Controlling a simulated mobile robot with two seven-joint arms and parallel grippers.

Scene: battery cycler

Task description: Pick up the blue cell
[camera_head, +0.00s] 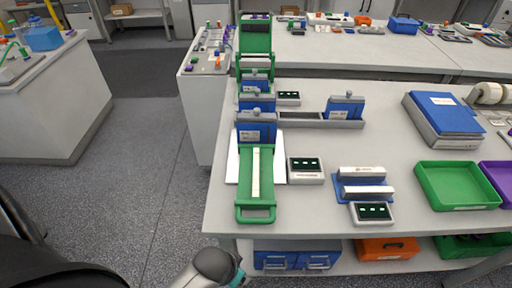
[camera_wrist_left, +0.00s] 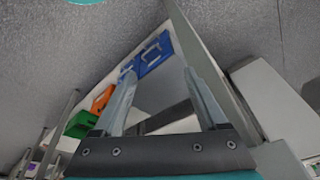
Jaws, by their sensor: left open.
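Several blue blocks with white labels and grey tops could be the blue cell. One stands alone at the right end of a grey rail (camera_head: 345,107). Others stand in a row at the left: a front block (camera_head: 257,127), one behind it (camera_head: 257,102) and a farther one (camera_head: 255,80). I cannot tell which is meant. My left gripper (camera_wrist_left: 160,74) is open and empty in the left wrist view. It is low, by the table's front side, away from the blocks. In the head view only my left wrist shows at the bottom edge. My right gripper is out of view.
A green handled tray (camera_head: 257,212) lies at the table's front left. Two small displays (camera_head: 306,170) (camera_head: 375,213), a blue-grey holder (camera_head: 364,187) and a green bin (camera_head: 456,166) are to the right. Blue boxes (camera_head: 297,261) and an orange box (camera_head: 386,249) sit on the lower shelf.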

